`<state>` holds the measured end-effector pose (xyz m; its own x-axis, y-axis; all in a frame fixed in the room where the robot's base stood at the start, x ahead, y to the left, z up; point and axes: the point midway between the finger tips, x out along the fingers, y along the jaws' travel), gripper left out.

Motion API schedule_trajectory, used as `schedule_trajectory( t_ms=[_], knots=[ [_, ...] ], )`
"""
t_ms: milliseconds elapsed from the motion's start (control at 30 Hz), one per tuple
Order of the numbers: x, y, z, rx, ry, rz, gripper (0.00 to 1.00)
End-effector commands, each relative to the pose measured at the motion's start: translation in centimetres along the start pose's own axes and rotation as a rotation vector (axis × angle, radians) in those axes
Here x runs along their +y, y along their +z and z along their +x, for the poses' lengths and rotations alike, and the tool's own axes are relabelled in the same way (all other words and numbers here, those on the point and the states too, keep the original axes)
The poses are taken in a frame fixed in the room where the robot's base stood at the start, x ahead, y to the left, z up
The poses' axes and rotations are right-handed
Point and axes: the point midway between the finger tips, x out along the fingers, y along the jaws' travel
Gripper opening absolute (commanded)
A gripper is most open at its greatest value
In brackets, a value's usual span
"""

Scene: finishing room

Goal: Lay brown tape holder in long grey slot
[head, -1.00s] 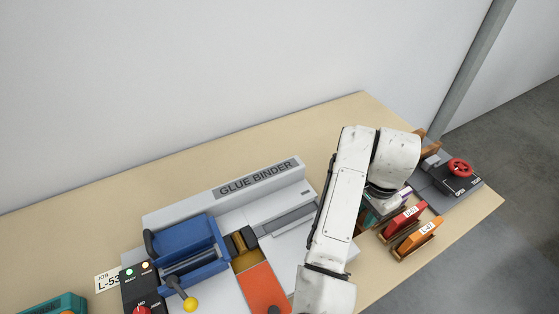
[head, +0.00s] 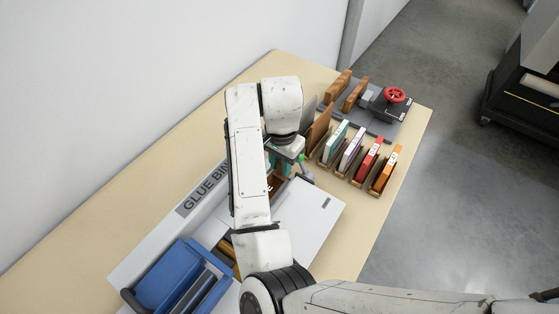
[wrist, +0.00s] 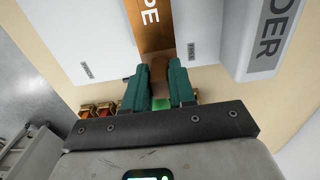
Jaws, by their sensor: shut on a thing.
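The brown tape holder (wrist: 152,28) with white letters "PE" fills the top middle of the wrist view. My gripper (wrist: 159,82) has its teal fingers shut on the holder's near end. In the head view my gripper (head: 287,165) is over the far end of the glue binder, and part of the brown holder (head: 275,182) shows beside it. The holder lines up between the binder's two pale panels. The long grey slot is hidden by the holder and my arm, so I cannot tell whether the holder is in it or above it.
The glue binder (head: 296,222) has a blue carriage (head: 168,275) at lower left. Several coloured books, including a red one (head: 370,158) and an orange one (head: 386,170), stand in wooden racks to the right. A red handwheel press (head: 395,95) is behind them. Bare table lies front right.

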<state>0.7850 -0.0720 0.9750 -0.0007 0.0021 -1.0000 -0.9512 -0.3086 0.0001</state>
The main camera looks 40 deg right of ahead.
Motion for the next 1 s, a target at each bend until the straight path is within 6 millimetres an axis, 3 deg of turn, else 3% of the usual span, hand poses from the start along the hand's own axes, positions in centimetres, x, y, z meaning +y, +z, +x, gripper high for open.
schedule_trajectory(
  t_ms=[100, 300, 1000],
  knots=[
    [0.0, 0.0, 1.8, 0.000, 0.000, 0.000, 0.00],
    [0.0, 0.0, 3.3, 0.000, 0.000, 0.000, 0.00],
    [0.0, 0.0, 3.4, 0.000, 0.000, 0.000, 0.00]
  ],
)
